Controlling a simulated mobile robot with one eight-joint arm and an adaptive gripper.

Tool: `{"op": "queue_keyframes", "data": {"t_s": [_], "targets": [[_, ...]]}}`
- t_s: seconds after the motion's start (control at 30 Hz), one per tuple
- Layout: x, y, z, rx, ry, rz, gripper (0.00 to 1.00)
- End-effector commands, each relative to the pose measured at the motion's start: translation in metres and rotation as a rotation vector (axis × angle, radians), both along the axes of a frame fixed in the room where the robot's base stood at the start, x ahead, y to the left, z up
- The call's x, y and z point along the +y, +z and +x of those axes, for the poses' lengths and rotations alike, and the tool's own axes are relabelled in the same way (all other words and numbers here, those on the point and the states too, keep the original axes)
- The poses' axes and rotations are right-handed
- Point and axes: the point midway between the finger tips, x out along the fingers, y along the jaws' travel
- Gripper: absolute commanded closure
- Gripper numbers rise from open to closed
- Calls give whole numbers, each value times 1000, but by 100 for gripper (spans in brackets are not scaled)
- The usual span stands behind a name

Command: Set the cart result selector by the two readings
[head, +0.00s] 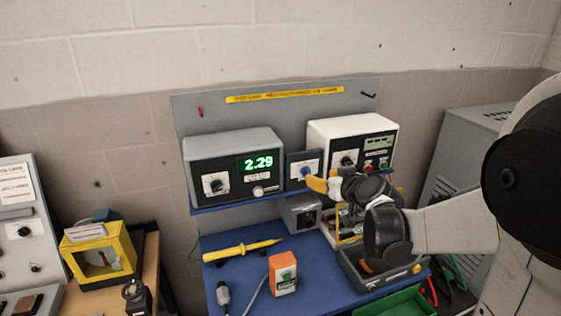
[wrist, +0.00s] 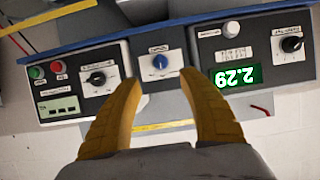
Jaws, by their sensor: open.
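The dark grey meter (head: 234,162) on the blue shelf shows a lit green 2.29 (head: 258,163); the reading appears upside down in the wrist view (wrist: 238,77). The white unit (head: 352,140) to its right has a pale display (head: 379,142) whose text is too small to read. Between them is a small panel with a blue selector knob (head: 305,170), also seen in the wrist view (wrist: 160,62). My gripper (head: 318,184) has yellow fingers and is open in front of this panel. In the wrist view the fingertips (wrist: 160,80) lie apart either side below the knob, with nothing between them.
Below the shelf, a blue bench top (head: 235,286) holds a yellow probe (head: 242,250), an orange device (head: 283,274) and a grey tray (head: 380,275) near my arm. A yellow-framed gauge (head: 98,252) stands at left. A green bin (head: 405,303) is at front.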

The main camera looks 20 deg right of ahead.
Motion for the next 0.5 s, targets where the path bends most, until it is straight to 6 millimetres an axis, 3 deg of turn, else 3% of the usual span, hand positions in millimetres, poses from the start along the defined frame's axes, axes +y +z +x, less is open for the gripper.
{"op": "queue_keyframes", "data": {"t_s": [0.5], "targets": [[0, -35, 81, 0, 3, -1, 51]]}}
